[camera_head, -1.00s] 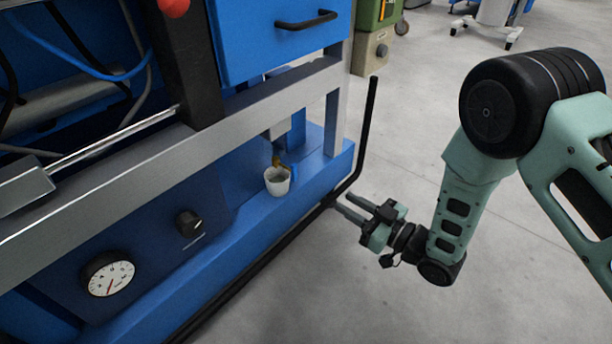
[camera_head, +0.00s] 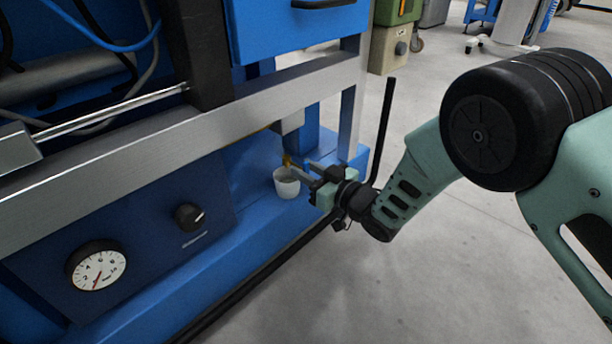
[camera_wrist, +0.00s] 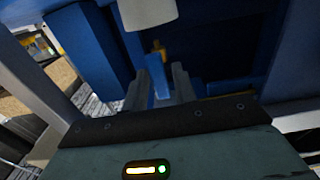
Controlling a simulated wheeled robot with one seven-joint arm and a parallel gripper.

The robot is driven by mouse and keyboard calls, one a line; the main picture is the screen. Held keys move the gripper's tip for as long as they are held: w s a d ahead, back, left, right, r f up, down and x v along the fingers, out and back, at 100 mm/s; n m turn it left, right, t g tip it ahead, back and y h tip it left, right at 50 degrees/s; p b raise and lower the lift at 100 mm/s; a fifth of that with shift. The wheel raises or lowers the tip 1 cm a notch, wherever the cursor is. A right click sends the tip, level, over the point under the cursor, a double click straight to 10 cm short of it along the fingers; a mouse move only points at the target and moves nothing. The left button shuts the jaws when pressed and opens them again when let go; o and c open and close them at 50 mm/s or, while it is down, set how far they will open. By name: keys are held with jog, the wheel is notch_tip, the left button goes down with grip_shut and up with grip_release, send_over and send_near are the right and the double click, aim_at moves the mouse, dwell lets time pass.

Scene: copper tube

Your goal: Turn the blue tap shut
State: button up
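The tap has a small brass body (camera_head: 287,160) under the machine's frame, just above a white cup (camera_head: 286,184). In the wrist view, the brass part (camera_wrist: 158,48) shows with a short blue handle (camera_wrist: 158,72) in front of it. My gripper (camera_head: 305,172) reaches in beside the cup from the right. Its two fingers are apart in both views. In the wrist view, the blue handle lies between the fingers of my gripper (camera_wrist: 167,82); I see no clear grip on it. The fingers partly hide the tap in the head view.
A grey beam (camera_head: 150,160) runs above, and a blue post (camera_wrist: 88,50) stands beside the tap. A black knob (camera_head: 189,216) and gauge (camera_head: 97,266) are left. Floor at right is open.

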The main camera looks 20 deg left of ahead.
jog(key=shift+w+a, duration=0.1)
jog(key=shift+a, duration=0.15)
grip_shut()
